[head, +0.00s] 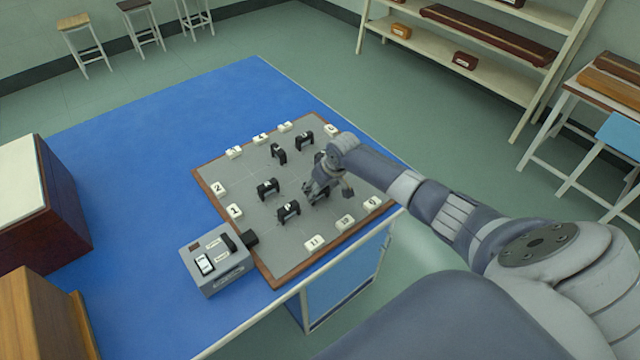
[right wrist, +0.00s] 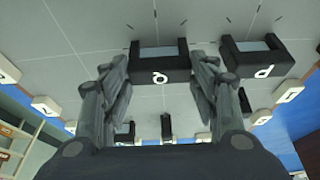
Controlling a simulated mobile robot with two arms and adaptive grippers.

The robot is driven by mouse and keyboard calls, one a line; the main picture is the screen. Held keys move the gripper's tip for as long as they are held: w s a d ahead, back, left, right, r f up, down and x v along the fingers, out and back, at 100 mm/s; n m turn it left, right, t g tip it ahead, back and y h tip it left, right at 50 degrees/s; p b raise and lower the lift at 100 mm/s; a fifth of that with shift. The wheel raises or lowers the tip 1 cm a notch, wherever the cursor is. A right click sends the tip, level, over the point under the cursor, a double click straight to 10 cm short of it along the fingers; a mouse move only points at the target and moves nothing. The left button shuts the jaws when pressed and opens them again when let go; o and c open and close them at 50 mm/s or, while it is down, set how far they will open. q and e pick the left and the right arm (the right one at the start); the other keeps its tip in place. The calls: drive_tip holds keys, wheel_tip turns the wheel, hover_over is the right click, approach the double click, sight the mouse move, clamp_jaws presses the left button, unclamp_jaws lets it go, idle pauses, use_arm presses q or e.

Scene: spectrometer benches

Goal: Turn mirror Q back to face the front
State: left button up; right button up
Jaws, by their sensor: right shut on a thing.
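Mirror Q (right wrist: 160,72) is a black block with a white letter label and a pale top, standing on the grey board (right wrist: 230,125). In the right wrist view its letter appears upside down. My right gripper (right wrist: 160,84) has one finger on each side of it and is shut on it. In the head view the right gripper (head: 315,188) reaches down over the right part of the board and partly hides mirror Q (head: 321,197). My left gripper is in neither view.
Mirror P (head: 288,210) stands close beside Q. Several other black mirrors, such as one on the left (head: 268,188), stand on the board. White number tiles (head: 234,211) line its edges. A grey box (head: 215,262) with a black snout sits at the front-left corner.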

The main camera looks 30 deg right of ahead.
idle(0.3)
drive_tip(key=o, duration=1.1)
drive_tip(key=shift+c, duration=0.2)
drive_tip(key=v, duration=1.2)
drive_tip(key=shift+a, duration=0.1)
